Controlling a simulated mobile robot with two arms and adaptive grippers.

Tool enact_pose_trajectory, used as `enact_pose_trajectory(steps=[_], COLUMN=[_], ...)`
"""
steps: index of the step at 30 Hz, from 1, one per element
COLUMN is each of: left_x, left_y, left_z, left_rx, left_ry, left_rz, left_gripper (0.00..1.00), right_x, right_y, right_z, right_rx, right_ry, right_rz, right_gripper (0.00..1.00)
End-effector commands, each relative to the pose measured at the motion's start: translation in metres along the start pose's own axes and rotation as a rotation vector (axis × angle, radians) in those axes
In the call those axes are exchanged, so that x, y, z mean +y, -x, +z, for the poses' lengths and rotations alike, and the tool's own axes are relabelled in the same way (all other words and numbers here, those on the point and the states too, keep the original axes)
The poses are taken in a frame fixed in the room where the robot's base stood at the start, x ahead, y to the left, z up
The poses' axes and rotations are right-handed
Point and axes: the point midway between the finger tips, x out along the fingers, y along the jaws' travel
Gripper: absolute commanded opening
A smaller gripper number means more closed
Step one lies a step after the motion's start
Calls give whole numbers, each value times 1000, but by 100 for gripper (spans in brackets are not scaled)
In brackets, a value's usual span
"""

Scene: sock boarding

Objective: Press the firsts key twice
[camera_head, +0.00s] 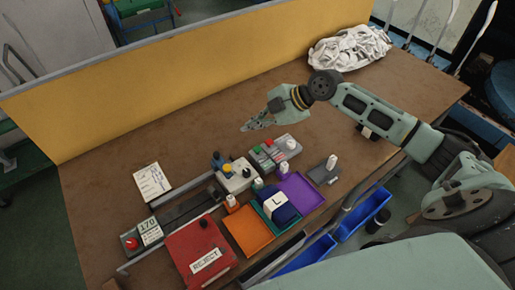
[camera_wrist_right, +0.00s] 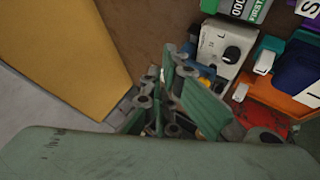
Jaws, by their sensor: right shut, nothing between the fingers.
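A grey counter box (camera_head: 275,152) stands near the middle of the table, with a green key (camera_head: 257,149) and a red key on top. In the right wrist view, part of it shows at the top edge with a number display and a green label (camera_wrist_right: 259,9) reading "FIRST", cut off by the frame. Which key is the firsts key is not readable in the head view. My right gripper (camera_head: 252,124) is shut and empty, above the table behind the counter box, apart from it. It also shows in the right wrist view (camera_wrist_right: 176,88). My left gripper is not in view.
A white box with knobs (camera_head: 237,182) stands left of the counter. In front are a red REJECT box (camera_head: 200,251), an orange tray (camera_head: 247,238) and a purple tray (camera_head: 304,190). A yellow panel (camera_head: 190,70) borders the back. A white cloth heap (camera_head: 349,48) lies far right.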

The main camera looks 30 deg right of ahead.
Motion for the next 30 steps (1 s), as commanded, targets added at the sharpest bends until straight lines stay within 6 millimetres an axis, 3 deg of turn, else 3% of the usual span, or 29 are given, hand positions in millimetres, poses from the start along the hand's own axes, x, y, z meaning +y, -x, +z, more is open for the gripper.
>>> enact_pose_trajectory(steps=[6, 16, 30], left_x=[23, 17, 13], left_y=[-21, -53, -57], left_z=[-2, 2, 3], left_rx=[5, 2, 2], left_ry=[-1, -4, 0], left_rz=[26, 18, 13], left_gripper=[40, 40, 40], right_x=[-16, -38, -41], right_y=[-20, -52, -56], right_z=[15, 37, 40], right_rx=[0, 1, 1], right_ry=[-2, -2, -1], right_rz=[-2, -1, 0], right_gripper=[0, 0, 0])
